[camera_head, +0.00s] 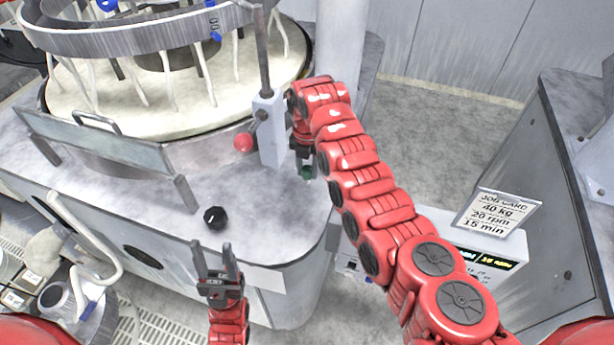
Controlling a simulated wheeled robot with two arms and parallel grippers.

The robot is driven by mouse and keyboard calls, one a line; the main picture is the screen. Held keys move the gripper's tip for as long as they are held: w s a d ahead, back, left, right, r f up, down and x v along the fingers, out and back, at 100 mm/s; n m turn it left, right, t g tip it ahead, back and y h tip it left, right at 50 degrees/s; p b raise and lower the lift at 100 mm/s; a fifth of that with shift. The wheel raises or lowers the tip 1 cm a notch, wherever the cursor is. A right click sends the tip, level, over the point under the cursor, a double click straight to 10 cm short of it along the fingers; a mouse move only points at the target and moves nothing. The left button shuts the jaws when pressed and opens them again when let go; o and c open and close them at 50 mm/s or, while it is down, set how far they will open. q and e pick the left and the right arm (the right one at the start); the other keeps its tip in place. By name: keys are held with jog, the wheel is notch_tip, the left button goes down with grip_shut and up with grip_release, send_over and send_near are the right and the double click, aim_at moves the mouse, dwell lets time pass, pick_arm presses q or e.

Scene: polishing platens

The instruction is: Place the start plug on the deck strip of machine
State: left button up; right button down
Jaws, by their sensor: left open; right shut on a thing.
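My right gripper (303,158) points down over the right part of the machine's grey deck (262,190), just right of a pale upright block. It is shut on a small dark green piece, seemingly the start plug (306,173), which is mostly hidden by the fingers. I cannot tell whether the plug touches the deck. My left gripper (216,258) is open and empty, its fingers pointing up the picture in front of the machine's front edge. No separately marked deck strip is clear to me.
A pale block with a rod and red ball lever (243,142) stands close left of my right gripper. A black knob (215,217) sits near the deck's front. A raised guard panel (95,140) fronts the round platen (150,115). A job card (497,212) stands at right.

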aim_at(307, 177)
jog(key=shift+f+p, duration=0.2)
jog(key=shift+p, duration=0.9)
jog(key=shift+w+f, duration=0.1)
jog(key=shift+f, duration=1.35)
jog(key=shift+w+f, duration=0.1)
jog(key=shift+f, duration=0.1)
jog(key=c, duration=0.5)
grip_release()
jog(key=shift+r, duration=0.1)
